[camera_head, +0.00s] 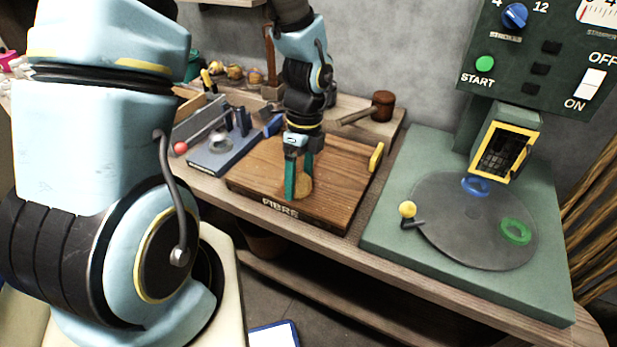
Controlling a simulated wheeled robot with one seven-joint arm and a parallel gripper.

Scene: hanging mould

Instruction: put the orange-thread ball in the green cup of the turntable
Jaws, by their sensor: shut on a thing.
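My gripper (297,188) points down over the wooden board marked FIBRE (340,175). Its green fingers are close together, shut on a small brown fibre ball (305,184) that is mostly hidden by them. I cannot make out an orange thread on it. The grey turntable (460,235) is on the green base at the right. The green cup (516,231) is a ring near the turntable's right edge. A blue cup (475,186) is at its back, near the press opening.
A yellow-knobbed lever (407,209) stands at the turntable's left edge. A yellow-framed opening (505,150) and control panel (545,60) rise behind. A mallet (380,106) lies behind the board. A blue tool with a red knob (215,150) is left of it.

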